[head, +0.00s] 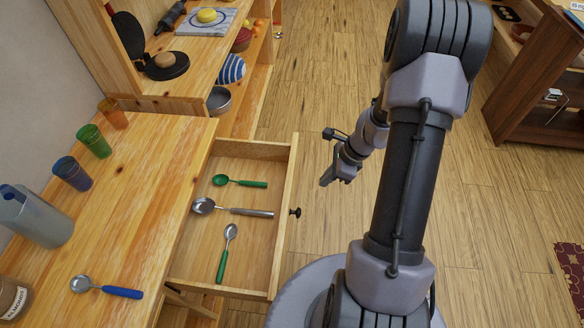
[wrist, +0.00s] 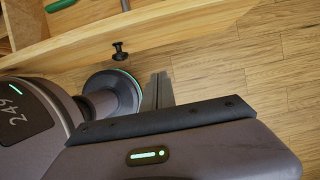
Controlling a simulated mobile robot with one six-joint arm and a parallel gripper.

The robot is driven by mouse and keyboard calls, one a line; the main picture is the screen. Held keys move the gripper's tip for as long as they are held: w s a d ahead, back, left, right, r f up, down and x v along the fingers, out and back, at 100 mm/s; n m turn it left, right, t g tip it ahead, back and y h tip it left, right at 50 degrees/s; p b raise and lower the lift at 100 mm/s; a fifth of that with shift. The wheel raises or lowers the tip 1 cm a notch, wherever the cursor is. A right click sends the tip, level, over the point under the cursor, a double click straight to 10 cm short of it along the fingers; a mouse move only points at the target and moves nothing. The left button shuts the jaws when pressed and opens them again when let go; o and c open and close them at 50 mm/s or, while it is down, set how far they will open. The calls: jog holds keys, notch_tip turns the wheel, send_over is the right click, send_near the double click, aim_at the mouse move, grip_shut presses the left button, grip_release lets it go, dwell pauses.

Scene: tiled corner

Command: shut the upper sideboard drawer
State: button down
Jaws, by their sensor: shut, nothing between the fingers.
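The upper sideboard drawer (head: 258,150) stands pulled out from the wooden sideboard (head: 150,160). It holds a green spoon (head: 240,182), a metal ladle (head: 235,210) and a green-handled spoon (head: 226,250). Its dark round knob (head: 295,212) is on the outer face of the front panel. In the wrist view the drawer front (wrist: 190,22) crosses the top, with the knob (wrist: 119,50) below it. My gripper (head: 325,180) is shut and empty, out in front of the drawer, apart from the panel and knob. Its fingers (wrist: 158,88) also show in the wrist view.
On the sideboard top are a jug (head: 35,218), several coloured cups (head: 94,142) and a blue-handled scoop (head: 105,288). Open shelving (head: 240,85) adjoins at the back. A dark wooden cabinet (head: 535,85) stands far right. The floor in front of the drawer is clear apart from my base.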

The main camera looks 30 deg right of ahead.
jog(key=w+a+f+b, duration=0.4)
jog(key=a+f+b, duration=0.1)
jog(key=f, duration=0.3)
jog(key=shift+a+f+b, duration=0.35)
jog(key=shift+a+b, duration=0.05)
jog(key=shift+a, duration=0.3)
jog(key=shift+w, duration=0.1)
